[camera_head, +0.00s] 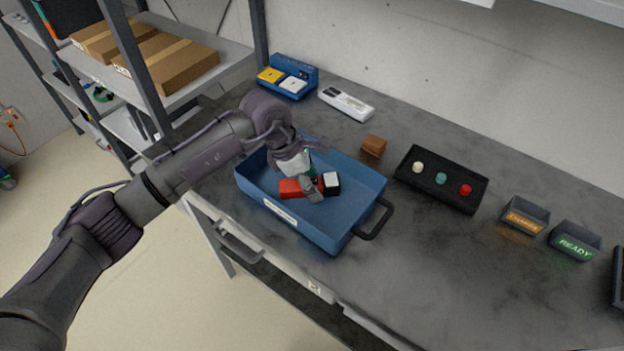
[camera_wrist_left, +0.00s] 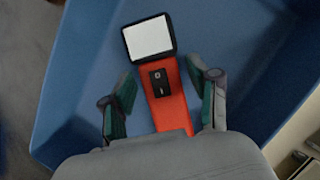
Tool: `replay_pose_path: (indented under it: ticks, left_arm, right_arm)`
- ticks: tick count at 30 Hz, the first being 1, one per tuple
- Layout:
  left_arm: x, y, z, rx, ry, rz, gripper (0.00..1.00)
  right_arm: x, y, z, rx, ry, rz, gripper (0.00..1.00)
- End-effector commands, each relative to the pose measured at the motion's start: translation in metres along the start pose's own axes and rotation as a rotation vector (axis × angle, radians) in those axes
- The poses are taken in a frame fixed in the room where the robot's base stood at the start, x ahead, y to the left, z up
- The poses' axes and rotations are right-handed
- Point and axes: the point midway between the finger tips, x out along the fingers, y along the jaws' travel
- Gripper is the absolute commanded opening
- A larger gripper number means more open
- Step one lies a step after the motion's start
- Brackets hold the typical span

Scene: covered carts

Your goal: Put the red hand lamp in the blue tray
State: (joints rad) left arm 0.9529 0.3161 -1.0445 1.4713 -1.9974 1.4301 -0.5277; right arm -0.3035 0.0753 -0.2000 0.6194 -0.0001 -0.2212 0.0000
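The red hand lamp (camera_head: 290,188) has a red body, a black switch plate and a black head with a white face. It lies inside the blue tray (camera_head: 336,227) in the head view. In the left wrist view the lamp (camera_wrist_left: 166,101) rests over the blue tray floor (camera_wrist_left: 80,105). My left gripper (camera_head: 312,186) is down inside the tray at the lamp. In the left wrist view its fingers (camera_wrist_left: 163,100) stand apart on either side of the lamp body, with gaps showing on both sides. My right gripper is not in view.
A brown block (camera_head: 374,145) and a black panel with three buttons (camera_head: 440,192) stand right of the tray. Two small bins, CHARGE (camera_head: 524,215) and READY (camera_head: 575,241), lie farther right. A blue charger stand (camera_head: 288,78) is at the back. The front right bench is clear.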

Motion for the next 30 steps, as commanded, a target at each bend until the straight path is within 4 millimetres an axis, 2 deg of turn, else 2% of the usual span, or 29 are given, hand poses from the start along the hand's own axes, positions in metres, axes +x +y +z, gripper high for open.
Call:
replay_pose_path:
  ticks: [8,11,13,17,24,30]
  left_arm:
    - [-0.001,0.0,0.0,0.0,0.0,0.0,0.66]
    - [-0.004,0.0,0.002,0.0,0.0,0.0,0.66]
    - [-0.009,0.001,0.001,0.0,-0.001,0.003,0.66]
    - [-0.032,0.002,0.0,0.001,-0.001,0.006,0.66]
    - [-0.085,0.001,0.0,0.001,-0.001,0.006,0.66]
    - [-0.114,0.001,0.0,0.0,0.0,0.003,0.66]
  right_arm:
    - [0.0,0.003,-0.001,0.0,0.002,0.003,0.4]
    - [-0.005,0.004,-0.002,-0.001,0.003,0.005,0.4]
    - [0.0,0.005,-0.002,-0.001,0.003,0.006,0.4]
    - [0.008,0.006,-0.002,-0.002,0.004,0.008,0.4]
    - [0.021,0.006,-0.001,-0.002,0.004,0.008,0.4]
    - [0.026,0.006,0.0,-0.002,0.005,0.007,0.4]
